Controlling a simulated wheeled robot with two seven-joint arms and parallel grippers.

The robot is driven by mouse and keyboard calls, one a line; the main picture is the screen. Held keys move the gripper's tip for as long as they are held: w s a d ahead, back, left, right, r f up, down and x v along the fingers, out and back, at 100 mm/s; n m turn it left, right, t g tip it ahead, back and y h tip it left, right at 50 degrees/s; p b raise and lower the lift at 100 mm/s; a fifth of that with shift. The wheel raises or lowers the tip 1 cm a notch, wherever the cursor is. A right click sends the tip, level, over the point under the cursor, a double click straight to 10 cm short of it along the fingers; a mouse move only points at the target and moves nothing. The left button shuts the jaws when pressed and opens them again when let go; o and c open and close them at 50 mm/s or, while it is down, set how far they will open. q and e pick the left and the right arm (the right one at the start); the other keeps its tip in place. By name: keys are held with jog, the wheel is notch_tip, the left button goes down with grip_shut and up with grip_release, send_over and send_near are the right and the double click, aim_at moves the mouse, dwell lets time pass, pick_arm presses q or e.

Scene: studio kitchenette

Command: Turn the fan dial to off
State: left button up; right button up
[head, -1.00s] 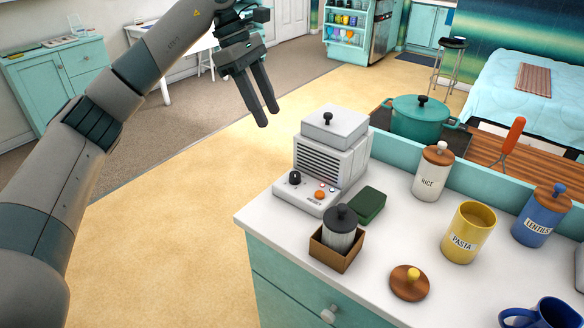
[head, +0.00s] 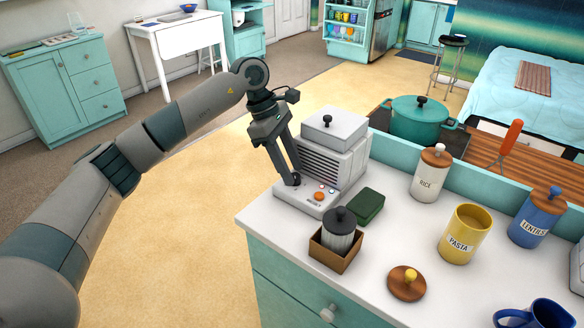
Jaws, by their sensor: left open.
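The grey-white fan unit (head: 329,144) stands at the left end of the white counter, with a black knob on its top and a slatted front. Its control ledge (head: 309,204) carries an orange button and small lights. My left gripper (head: 288,184) points down at the left part of this ledge, with its fingers in front of the slats. The fingers are open. The dark dial is mostly hidden by the fingertips, so I cannot tell whether they touch it or how it is set. My right gripper is not in view.
A dark-lidded jar (head: 341,232) in a wooden box and a green block (head: 369,206) stand close to the unit. Rice (head: 428,177), pasta (head: 465,235) and lentils (head: 537,220) jars stand further right. The floor left of the counter is clear.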

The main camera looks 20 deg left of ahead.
pick_arm(q)
jog(key=shift+d+f, duration=0.2)
jog(key=shift+f, duration=0.35)
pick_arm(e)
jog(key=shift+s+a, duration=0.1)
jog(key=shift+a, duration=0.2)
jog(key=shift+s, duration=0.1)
pick_arm(q)
jog(key=shift+c, duration=0.6)
grip_shut()
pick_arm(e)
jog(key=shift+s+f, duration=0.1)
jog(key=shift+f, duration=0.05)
